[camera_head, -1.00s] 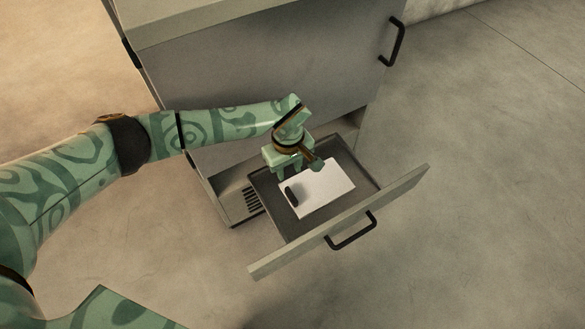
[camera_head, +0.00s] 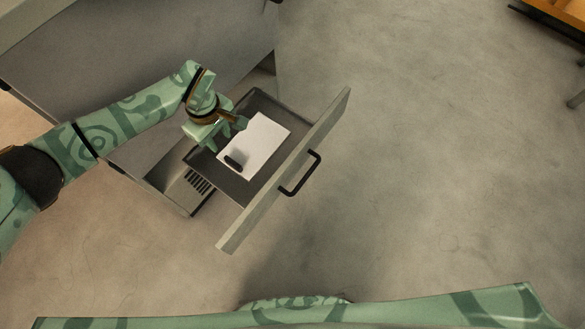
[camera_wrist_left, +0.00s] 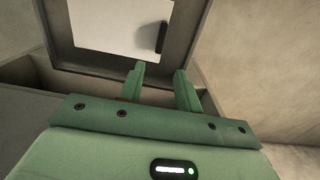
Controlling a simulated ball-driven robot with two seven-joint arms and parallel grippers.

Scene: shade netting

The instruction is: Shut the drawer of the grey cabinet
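The grey cabinet (camera_head: 225,55) stands at the upper left of the head view. Its low drawer (camera_head: 225,185) is pulled out, with a pale front panel (camera_head: 325,122) and a black bar handle (camera_head: 301,176). My left gripper (camera_head: 226,134) is over the rear part of the drawer, near the cabinet body, behind the front panel. In the left wrist view its two fingers (camera_wrist_left: 160,74) stand apart with nothing between them, and the drawer shows beyond them. Whether they touch the drawer is unclear. My right gripper is not in view.
A flat white object (camera_head: 262,140) with a small dark piece (camera_head: 233,163) on it lies in the drawer. A vent grille (camera_head: 200,181) shows beside the drawer. The concrete floor (camera_head: 430,160) is clear in front. An orange-topped piece of furniture (camera_head: 565,22) stands at the upper right.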

